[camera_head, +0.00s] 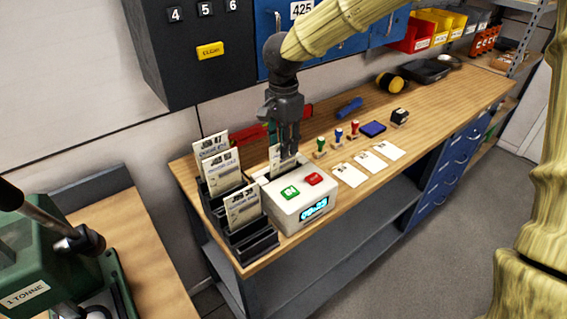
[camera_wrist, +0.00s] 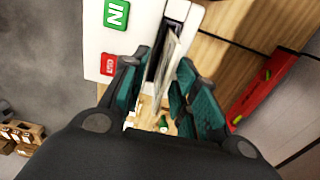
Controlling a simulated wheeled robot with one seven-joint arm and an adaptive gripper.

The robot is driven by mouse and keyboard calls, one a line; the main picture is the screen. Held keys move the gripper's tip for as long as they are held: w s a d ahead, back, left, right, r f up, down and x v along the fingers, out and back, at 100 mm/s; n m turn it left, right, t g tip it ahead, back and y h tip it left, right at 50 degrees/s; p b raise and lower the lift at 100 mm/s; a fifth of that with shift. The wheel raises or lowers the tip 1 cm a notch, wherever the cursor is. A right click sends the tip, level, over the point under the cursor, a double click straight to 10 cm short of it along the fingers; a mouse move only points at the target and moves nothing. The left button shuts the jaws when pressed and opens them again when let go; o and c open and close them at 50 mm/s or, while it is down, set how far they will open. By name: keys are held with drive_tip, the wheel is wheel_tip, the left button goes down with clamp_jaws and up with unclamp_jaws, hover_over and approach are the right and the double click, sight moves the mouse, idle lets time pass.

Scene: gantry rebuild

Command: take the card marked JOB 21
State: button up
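A white card (camera_head: 280,160) stands upright in the slot of the white time clock (camera_head: 292,208); its marking is too small to read. In the wrist view the card (camera_wrist: 172,50) shows nearly edge-on in the dark slot. My gripper (camera_head: 290,150) points down at the card. Its teal fingers (camera_wrist: 165,62) are apart, one on each side of the card, with a visible gap on the right. Other job cards stand in the dark rack (camera_head: 254,247): a rear card (camera_head: 211,146), a middle card (camera_head: 224,175) and a front card (camera_head: 243,207). I cannot read their numbers surely.
The clock has a green button (camera_head: 290,192) and a red button (camera_head: 314,179). Several stamps (camera_head: 338,136) and white papers (camera_head: 370,161) lie to its right. A red tool (camera_wrist: 262,90) lies behind the clock. A green press (camera_head: 45,265) stands at the lower left.

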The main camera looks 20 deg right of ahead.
sight(283, 164)
drive_tip(key=shift+w+f+p, duration=0.15)
drive_tip(key=shift+f+p, duration=0.2)
drive_tip(key=shift+f, duration=0.9)
drive_tip(key=shift+w+f+p, duration=0.1)
drive_tip(key=shift+f+p, duration=0.25)
drive_tip(key=shift+f, duration=0.85)
clamp_jaws()
